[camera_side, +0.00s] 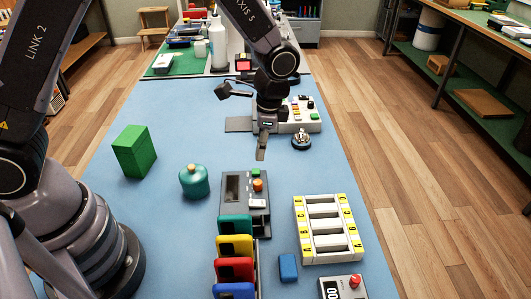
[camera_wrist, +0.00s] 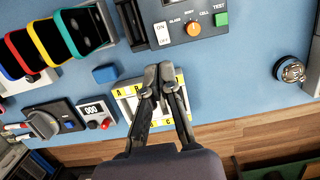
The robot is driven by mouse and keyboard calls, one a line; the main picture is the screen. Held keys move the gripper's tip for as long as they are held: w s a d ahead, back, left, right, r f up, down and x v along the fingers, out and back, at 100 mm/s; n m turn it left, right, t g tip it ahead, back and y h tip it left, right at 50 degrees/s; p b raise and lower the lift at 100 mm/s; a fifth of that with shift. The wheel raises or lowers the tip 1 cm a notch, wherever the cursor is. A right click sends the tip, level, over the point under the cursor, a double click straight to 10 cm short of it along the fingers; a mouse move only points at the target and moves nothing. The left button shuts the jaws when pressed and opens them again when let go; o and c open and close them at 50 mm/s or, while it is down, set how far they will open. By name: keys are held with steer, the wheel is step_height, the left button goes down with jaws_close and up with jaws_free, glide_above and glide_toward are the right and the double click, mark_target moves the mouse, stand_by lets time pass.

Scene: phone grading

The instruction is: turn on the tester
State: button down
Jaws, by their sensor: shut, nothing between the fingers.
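The tester (camera_side: 232,212) is a grey box on the blue table, with a dark display, a green button, an orange knob and a white switch. In the wrist view the tester (camera_wrist: 213,8) is at the top, cut by the frame edge. Its green TEST button (camera_wrist: 221,19), orange knob (camera_wrist: 193,29) and white ON/OFF switch (camera_wrist: 162,36) show there. I cannot tell which way the switch is set. My gripper (camera_side: 261,155) is shut and empty, above the table behind the tester and apart from it. Its closed fingers (camera_wrist: 159,72) also show in the wrist view.
A white rack with yellow A–D labels (camera_side: 300,225) stands right of the tester. Phones in coloured cases (camera_side: 235,268) stand in front of it. A blue block (camera_side: 288,267), teal jar (camera_side: 194,182), green box (camera_side: 134,151) and round metal piece (camera_side: 301,141) stand around.

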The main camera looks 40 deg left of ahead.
mark_target(258, 202)
steer(key=f, duration=0.4)
steer(key=s+a+f, duration=0.1)
steer(key=f, duration=0.9)
steer(key=shift+s+a, duration=0.2)
steer(key=shift+s+a+f, duration=0.1)
steer(key=shift+f, duration=0.15)
steer(key=shift+w+d+r, duration=0.25)
steer(key=shift+w+d, duration=0.35)
step_height(258, 202, up, 14)
steer(key=w+d, duration=0.1)
steer(key=shift+w+d, duration=0.2)
